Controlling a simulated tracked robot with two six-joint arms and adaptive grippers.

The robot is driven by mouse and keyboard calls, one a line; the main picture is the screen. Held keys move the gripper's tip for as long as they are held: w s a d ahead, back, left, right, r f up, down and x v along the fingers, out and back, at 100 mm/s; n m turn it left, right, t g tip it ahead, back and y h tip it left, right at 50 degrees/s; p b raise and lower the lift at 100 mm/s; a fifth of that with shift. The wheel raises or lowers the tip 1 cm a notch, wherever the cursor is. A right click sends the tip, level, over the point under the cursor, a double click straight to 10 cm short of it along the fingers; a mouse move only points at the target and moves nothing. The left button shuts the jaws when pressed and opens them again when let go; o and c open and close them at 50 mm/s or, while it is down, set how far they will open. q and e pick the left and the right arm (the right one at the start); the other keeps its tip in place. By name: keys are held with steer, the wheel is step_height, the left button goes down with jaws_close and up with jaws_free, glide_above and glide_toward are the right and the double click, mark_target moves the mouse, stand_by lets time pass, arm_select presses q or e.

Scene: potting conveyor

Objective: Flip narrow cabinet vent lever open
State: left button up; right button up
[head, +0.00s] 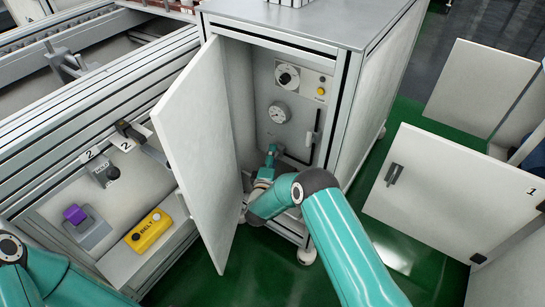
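The narrow cabinet (358,60) stands in the middle with its white door (200,150) swung open to the left. On its inner panel are a black dial (288,76), a round gauge (279,113) and a yellow button (320,91). A dark upright lever or handle (315,125) is right of the gauge; I cannot tell if it is the vent lever. My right arm reaches into the lower opening. Its gripper end (271,152) is small and dark, below the gauge and left of the handle. I cannot tell whether it touches anything. My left gripper is out of frame.
At left is a conveyor (90,60) with grey rails and a yellow BELT box (149,231). A purple block (74,214) sits near two levers labelled 2. White panels with handles (455,190) stand at right. Green floor is open between them and the cabinet.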

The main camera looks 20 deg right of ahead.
steer(key=shift+o, duration=1.3)
steer(key=shift+f, duration=0.15)
steer(key=v, duration=1.2)
steer(key=shift+a, duration=0.1)
